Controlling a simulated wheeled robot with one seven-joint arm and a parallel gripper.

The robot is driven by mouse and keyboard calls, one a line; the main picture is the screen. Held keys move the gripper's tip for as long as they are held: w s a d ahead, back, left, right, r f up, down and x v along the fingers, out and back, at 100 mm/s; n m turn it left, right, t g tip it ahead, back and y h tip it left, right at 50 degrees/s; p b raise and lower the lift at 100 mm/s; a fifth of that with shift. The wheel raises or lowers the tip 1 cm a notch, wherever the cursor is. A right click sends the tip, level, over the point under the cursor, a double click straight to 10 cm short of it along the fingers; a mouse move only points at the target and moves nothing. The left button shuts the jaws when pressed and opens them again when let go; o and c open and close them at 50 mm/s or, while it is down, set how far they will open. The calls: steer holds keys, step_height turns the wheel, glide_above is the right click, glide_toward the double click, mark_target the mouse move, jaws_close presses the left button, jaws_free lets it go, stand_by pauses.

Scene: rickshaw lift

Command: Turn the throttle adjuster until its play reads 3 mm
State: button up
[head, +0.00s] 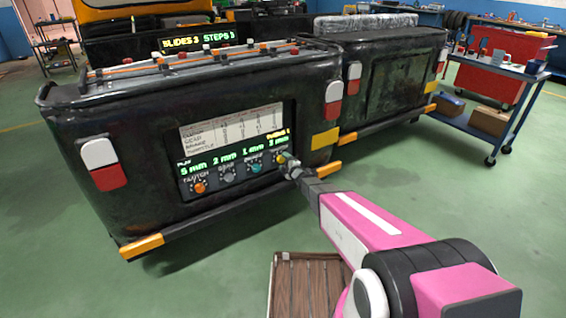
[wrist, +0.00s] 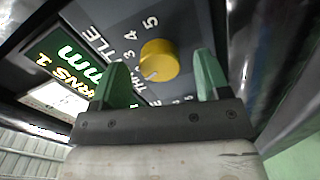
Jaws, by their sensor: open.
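The throttle adjuster is a yellow knob (wrist: 159,60) on the dark panel, with dial numbers including 3, 4 and 5 around it. A notch on its face points to the lower left in the wrist view. My gripper (wrist: 163,78) is open, its two green fingers on either side of the knob with gaps between; it does not grip it. In the head view my gripper (head: 289,164) is at the panel's right end and partly covers the yellow knob (head: 281,158). The throttle display (head: 278,142) shows a mm value that I cannot read surely; "TURNS 1" is above it.
Left of the throttle are the teal brake knob (head: 256,168), grey gear knob (head: 227,178) and orange clutch knob (head: 200,187). A printed chart (head: 232,127) is above them. A sign (head: 196,42) reads "SLIDES 3 STEPS 3". A blue cart (head: 490,128) stands right; green floor is open in front.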

steer(key=v, duration=0.9)
steer(key=shift+s+d, duration=0.2)
steer(key=s+d+r+m+g+h, duration=0.1)
steer(key=s+d+m+g+h, duration=0.15)
steer(key=d+m+h, duration=0.35)
steer(key=s+d+r+m+g+h, duration=0.25)
steer(key=d+m+h, duration=0.25)
steer(key=d+m, duration=0.25)
steer(key=s+d+r+m+g, duration=0.1)
steer(key=s+m+g, duration=0.3)
steer(key=s, duration=0.6)
steer(key=s+d+r+m+g+y, duration=0.1)
steer(key=s+m+g, duration=0.3)
steer(key=s, duration=0.6)
steer(key=shift+d+r+g, duration=0.6)
steer(key=shift+d+g, duration=0.2)
steer(key=shift+g, duration=0.2)
steer(key=shift+m, duration=0.25)
